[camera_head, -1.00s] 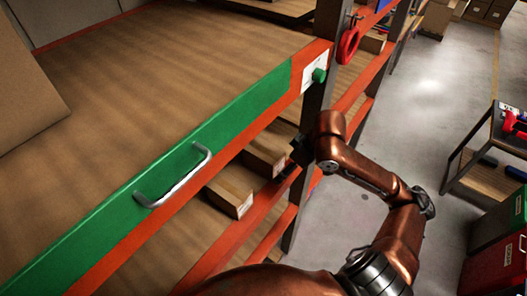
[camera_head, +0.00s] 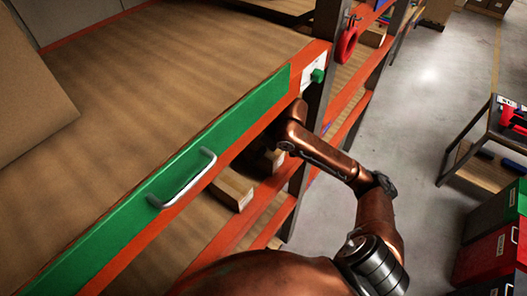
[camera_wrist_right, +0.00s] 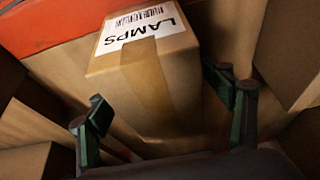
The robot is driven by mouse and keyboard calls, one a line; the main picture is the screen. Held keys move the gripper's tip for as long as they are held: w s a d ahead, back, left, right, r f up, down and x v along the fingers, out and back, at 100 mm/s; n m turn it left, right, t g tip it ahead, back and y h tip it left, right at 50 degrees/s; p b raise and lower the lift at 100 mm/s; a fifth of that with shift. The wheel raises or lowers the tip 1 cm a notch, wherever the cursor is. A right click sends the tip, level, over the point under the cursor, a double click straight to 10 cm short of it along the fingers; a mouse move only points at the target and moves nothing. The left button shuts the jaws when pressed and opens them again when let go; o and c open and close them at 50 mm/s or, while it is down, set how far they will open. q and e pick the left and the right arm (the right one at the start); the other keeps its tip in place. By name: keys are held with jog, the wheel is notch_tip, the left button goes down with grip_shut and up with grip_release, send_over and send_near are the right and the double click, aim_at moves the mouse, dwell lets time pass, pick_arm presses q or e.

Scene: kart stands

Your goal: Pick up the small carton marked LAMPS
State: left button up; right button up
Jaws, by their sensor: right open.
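The small carton marked LAMPS (camera_wrist_right: 150,75) stands in the middle of the right wrist view. It is brown with tape down its face and a white label with a barcode on top. My right gripper (camera_wrist_right: 165,118) is open, with one green-padded finger on each side of the carton; I cannot tell whether either finger touches it. In the head view the right arm reaches in under the green-fronted shelf edge, and its gripper is hidden behind the arm and shelf. My left gripper is not in view.
The orange shelf beam with a green panel (camera_head: 120,225) and metal handle (camera_head: 182,180) lies above. Another carton (camera_head: 232,188) sits on the lower shelf, left of my arm. More cartons crowd the wrist view's sides.

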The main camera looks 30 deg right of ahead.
jog(key=shift+s+d, duration=0.1)
jog(key=shift+s, duration=0.1)
jog(key=shift+w+f, duration=0.1)
jog(key=shift+w, duration=0.05)
jog(key=shift+f, duration=0.15)
jog(key=shift+c, duration=0.3)
jog(key=c, duration=1.6)
